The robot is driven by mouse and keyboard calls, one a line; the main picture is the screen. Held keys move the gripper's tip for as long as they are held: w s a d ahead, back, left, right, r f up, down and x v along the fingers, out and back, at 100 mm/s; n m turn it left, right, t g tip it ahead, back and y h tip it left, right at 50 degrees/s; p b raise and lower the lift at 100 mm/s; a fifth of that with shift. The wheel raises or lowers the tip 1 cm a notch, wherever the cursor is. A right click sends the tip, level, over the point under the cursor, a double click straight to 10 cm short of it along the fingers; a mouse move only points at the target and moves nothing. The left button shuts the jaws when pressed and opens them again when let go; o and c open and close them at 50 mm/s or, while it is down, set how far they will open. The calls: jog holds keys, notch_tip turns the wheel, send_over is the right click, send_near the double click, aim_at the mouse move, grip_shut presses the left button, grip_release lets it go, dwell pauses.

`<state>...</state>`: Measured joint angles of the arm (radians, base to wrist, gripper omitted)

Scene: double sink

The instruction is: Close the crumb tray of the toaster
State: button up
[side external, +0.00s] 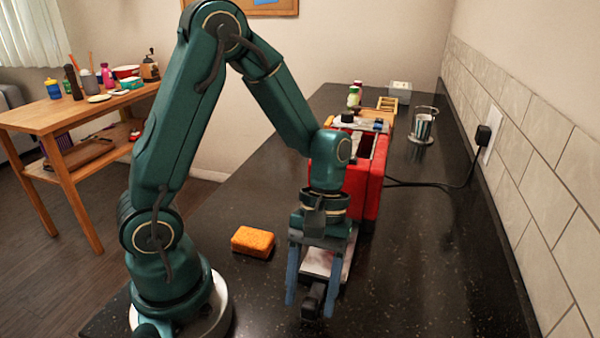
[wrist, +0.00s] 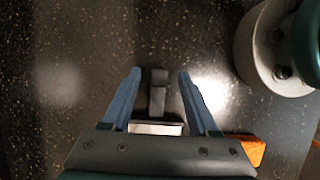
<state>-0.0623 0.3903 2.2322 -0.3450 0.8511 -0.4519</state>
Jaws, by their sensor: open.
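The red toaster (side external: 374,180) stands on the dark counter, partly hidden behind my arm. Its crumb tray (side external: 318,262), a pale metal plate with a dark handle (side external: 313,298), sticks out toward the camera. In the wrist view, the handle (wrist: 158,92) and a strip of the metal tray (wrist: 156,128) show between my fingers. My gripper (side external: 311,306) points down with its blue fingers open, one on each side of the handle. In the wrist view, gaps show between the handle and both fingers of my gripper (wrist: 160,75). Whether the fingertips touch the counter is hidden.
An orange sponge (side external: 253,241) lies on the counter left of the tray. A glass (side external: 423,124), bottles (side external: 354,97) and a wooden box stand farther back. A black cord (side external: 440,185) runs to the wall socket at right. The counter right of the tray is clear.

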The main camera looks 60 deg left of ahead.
jog(key=shift+f, duration=0.1)
grip_shut()
jog(key=shift+s, duration=0.1)
dwell(1.3)
